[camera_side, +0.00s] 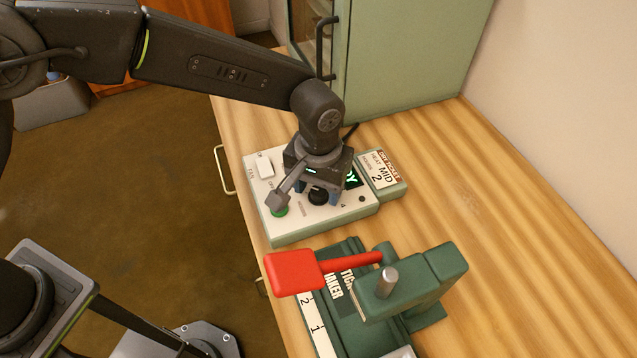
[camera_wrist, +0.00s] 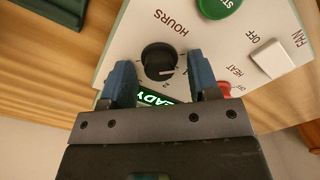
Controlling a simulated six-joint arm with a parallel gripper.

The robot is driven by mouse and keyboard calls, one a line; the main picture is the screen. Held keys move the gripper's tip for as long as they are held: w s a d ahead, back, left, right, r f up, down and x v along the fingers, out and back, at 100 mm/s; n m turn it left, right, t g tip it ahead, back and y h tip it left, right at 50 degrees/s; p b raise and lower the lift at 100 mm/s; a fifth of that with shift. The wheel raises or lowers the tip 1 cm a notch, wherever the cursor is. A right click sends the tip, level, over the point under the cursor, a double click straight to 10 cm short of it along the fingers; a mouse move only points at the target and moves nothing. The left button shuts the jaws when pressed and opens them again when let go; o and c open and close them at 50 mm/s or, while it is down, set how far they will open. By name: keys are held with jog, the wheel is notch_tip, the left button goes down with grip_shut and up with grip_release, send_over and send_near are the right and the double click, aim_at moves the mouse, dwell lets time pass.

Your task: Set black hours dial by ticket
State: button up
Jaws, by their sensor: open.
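The black hours dial (camera_wrist: 159,61) sits on a white control panel (camera_wrist: 130,30) next to the word HOURS, with a light pointer line on its cap. It also shows in the side view (camera_side: 318,197), partly under my gripper. My gripper (camera_wrist: 160,82) is open, its two blue fingers on either side of the dial with gaps; I cannot tell whether they touch it. The dial's exact setting is too small to read surely. The ticket (camera_side: 381,172) stands at the panel's right end and reads HEAT MID, HOURS 2. A green-lit display (camera_side: 351,177), partly hidden, ends in "ADY" in the wrist view.
A white fan switch (camera_side: 265,166), a green start button (camera_side: 280,211) and a red heat control (camera_wrist: 223,89) are close to the dial. A green ticket maker with a red lever (camera_side: 293,272) stands in front. A green cabinet (camera_side: 405,60) stands behind. The table (camera_side: 500,200) at right is clear.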

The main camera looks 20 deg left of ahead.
jog(key=c, duration=0.9)
jog(key=shift+c, duration=0.2)
jog(key=shift+m, duration=0.4)
jog(key=m, duration=0.8)
jog(key=shift+m, duration=0.3)
jog(key=m, duration=0.4)
jog(key=shift+m, duration=2.1)
